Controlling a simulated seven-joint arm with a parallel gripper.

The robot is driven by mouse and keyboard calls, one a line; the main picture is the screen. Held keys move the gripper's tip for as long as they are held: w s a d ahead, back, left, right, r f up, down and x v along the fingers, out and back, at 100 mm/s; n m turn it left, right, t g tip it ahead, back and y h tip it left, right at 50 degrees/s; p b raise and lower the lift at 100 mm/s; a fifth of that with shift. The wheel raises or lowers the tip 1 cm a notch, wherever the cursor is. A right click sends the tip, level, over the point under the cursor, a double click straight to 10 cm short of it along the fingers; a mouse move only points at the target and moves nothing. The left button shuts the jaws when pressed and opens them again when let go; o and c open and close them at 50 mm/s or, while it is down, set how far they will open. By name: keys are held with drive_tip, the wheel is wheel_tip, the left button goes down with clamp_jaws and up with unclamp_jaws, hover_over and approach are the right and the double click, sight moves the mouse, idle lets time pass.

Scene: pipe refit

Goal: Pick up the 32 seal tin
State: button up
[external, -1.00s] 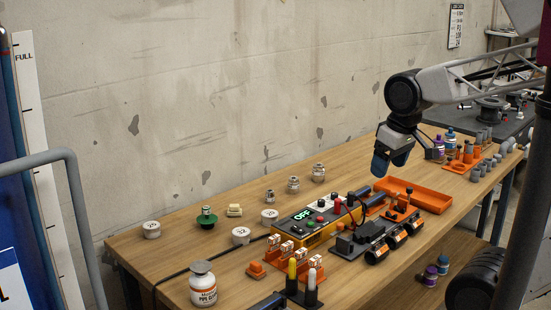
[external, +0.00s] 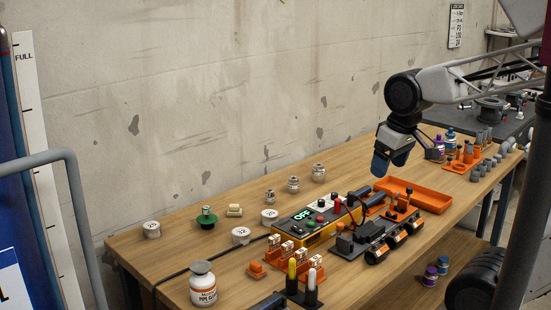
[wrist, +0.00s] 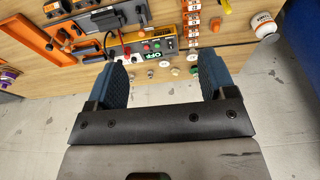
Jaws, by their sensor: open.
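Three low white tins with dark marks on their lids stand on the wooden bench in the external view: a left tin (external: 151,229), a middle tin (external: 241,235) and a right tin (external: 269,216). The lid marks are too small to read, so I cannot tell which is the 32 seal tin. My gripper (external: 391,164) hangs above the bench, well to the right of the tins and apart from them. In the wrist view, its two blue fingers (wrist: 165,78) are spread with nothing between them.
An orange-yellow control box (external: 310,225) with a lit OFF display stands between my gripper and the tins. An orange tray (external: 425,197) lies near my gripper. A white bottle (external: 203,288) stands at the front left. Small metal fittings (external: 318,172) and a green-based part (external: 206,219) stand near the wall.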

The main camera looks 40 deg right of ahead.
drive_tip(key=shift+o, duration=0.3)
drive_tip(key=shift+o, duration=0.9)
wheel_tip(320, 180, up, 5)
drive_tip(key=n+t+h, duration=0.8)
drive_tip(key=n+h, duration=0.1)
drive_tip(key=n, duration=1.9)
hover_over(241, 236)
drive_tip(key=s+a, duration=0.4)
drive_tip(key=shift+y, duration=0.3)
drive_tip(key=f, duration=3.4)
drive_tip(key=shift+d+f, duration=0.25)
drive_tip(key=shift+d, duration=0.1)
